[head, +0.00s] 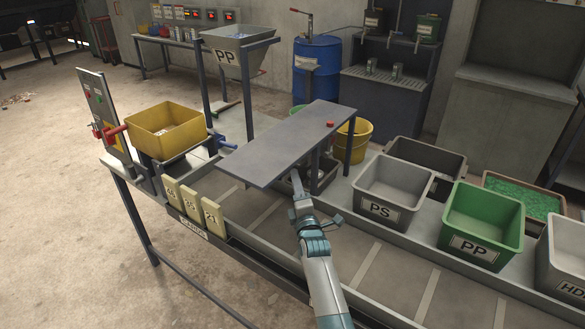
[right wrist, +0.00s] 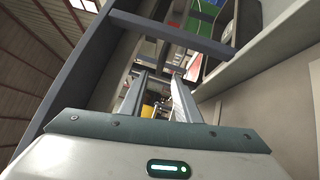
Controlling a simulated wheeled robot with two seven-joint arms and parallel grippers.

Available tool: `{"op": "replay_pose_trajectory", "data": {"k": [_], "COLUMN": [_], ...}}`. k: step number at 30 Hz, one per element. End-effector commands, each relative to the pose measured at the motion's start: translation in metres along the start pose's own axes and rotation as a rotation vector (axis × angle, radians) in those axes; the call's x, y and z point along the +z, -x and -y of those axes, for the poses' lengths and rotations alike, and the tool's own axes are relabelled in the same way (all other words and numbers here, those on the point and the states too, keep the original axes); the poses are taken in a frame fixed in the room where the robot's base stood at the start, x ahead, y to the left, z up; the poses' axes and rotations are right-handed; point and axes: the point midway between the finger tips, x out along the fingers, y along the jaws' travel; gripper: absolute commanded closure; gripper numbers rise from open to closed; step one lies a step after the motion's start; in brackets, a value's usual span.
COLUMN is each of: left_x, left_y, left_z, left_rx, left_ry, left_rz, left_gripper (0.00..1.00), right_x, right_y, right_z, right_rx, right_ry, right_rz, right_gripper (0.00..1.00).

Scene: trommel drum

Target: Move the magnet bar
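I cannot surely tell which part is the magnet bar. A flat grey plate (head: 275,145) on legs spans the conveyor belt (head: 375,270) in the head view, with a red knob (head: 330,124) near its far end. My right gripper (head: 296,176) reaches in low at the plate's near right edge, above the belt, and its tips are hard to make out there. In the right wrist view its two fingers (right wrist: 160,88) stand apart with no held thing visible between them. A dark crossbar (right wrist: 170,33) runs across that view beyond the fingers. My left gripper is not in view.
A yellow bin (head: 165,130) and numbered yellow blocks (head: 190,204) stand left. A yellow bucket (head: 354,141) and a blue drum (head: 317,70) stand behind the plate. The belt's front stretch is clear beside my arm.

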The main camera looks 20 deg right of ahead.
Motion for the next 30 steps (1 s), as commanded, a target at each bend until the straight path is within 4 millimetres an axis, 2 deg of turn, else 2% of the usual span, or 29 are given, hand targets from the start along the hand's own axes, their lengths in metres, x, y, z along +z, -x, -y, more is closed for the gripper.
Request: {"op": "replay_pose_trajectory", "data": {"k": [6,12,18,29,30], "left_x": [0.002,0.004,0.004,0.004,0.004], "left_y": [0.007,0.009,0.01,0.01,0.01], "left_z": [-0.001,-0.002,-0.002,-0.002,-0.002], "left_rx": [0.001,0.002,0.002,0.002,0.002], "left_ry": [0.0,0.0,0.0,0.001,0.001], "left_rz": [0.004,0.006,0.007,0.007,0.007], "left_gripper": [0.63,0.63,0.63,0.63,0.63], "right_x": [0.0,0.0,0.0,0.0,0.0], "right_y": [-0.033,-0.054,-0.064,-0.066,-0.066], "right_z": [-0.002,-0.001,0.0,0.0,0.0], "right_rx": [0.0,0.0,0.0,0.0,0.0], "right_ry": [-0.001,-0.001,0.001,0.0,0.0], "right_rz": [0.0,0.0,0.0,0.0,0.0], "right_gripper": [0.7,0.7,0.7,0.7,0.78]}}
